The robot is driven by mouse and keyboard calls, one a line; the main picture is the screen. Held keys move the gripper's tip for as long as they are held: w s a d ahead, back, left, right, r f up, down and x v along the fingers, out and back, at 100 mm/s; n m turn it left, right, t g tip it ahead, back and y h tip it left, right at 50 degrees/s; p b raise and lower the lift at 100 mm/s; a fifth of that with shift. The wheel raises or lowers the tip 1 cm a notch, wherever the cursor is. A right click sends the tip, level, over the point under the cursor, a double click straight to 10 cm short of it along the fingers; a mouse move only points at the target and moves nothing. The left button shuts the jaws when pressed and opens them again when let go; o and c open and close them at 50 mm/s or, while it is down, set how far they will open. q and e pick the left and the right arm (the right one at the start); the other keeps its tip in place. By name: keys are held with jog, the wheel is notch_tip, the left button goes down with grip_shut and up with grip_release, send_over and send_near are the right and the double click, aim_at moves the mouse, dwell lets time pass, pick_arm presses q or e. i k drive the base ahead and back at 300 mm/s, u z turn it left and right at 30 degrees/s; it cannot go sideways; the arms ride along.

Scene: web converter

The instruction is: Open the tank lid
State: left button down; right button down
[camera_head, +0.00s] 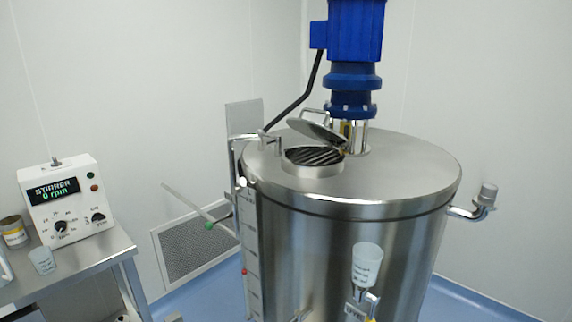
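The stainless steel tank (400,180) stands in the middle and right of the head view. Its small round lid (317,127) is tilted up, hinged at the back right of a short round opening. A dark grate (314,156) shows inside the opening. The lid stands clear of the opening's front rim. I see neither of my grippers in this view, and nothing is touching the lid.
A blue stirrer motor (354,65) stands on the tank top just behind the lid. A pipe with a green tip (208,225) juts out left of the tank. A stirrer control box (62,199) and small containers stand on a steel table (90,262) at left.

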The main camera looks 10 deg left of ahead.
aim_at(322, 133)
jog(key=z, duration=1.15)
jog(key=i, duration=0.55)
jog(key=u, duration=0.8)
jog(key=i, duration=0.45)
jog(key=u, duration=0.45)
